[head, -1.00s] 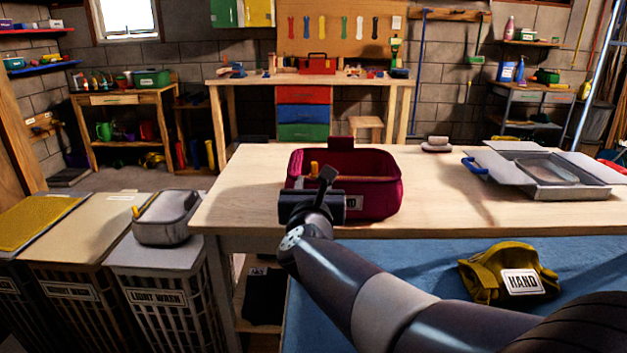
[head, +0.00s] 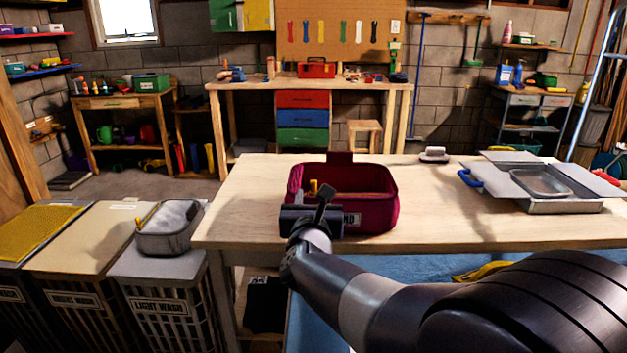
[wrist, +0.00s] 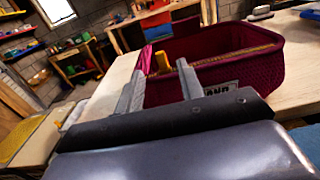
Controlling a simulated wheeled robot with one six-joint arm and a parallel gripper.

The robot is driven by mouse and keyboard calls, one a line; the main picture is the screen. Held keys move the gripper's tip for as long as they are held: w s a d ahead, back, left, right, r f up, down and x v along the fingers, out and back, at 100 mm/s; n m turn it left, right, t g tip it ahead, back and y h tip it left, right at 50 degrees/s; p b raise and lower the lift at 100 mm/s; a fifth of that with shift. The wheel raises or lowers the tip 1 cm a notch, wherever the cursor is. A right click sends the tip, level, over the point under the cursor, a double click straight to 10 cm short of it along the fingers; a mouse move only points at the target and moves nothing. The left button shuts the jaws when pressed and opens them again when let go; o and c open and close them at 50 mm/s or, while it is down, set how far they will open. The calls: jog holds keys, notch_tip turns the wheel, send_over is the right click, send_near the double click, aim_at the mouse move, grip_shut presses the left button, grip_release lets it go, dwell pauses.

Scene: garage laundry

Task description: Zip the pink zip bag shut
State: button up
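The pink zip bag (head: 372,215), deep magenta with a white label, stands on the wooden table. Its top is open, with a tan inside showing and a flap standing up at the back. A yellow-orange zip pull (head: 313,186) sits at its left front corner. My gripper (head: 322,192) is at that corner, its body partly hiding the bag's front. In the wrist view my gripper's two grey fingers (wrist: 164,62) are apart, with the pull (wrist: 162,62) seen between their tips. I cannot tell whether they touch it. The bag (wrist: 225,60) fills the area beyond.
The wooden table (head: 450,225) has clear room right of the bag. An open grey box (head: 560,205) with flaps lies on its right side. A grey zip container (head: 168,232) with a yellow pull rests on the laundry hampers (head: 165,315) at left. A yellow cloth (head: 482,271) shows behind my arm.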

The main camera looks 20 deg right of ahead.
aim_at(314, 183)
jog(key=x, duration=0.8)
jog(key=shift+a, duration=0.1)
jog(key=shift+c, duration=0.3)
grip_shut()
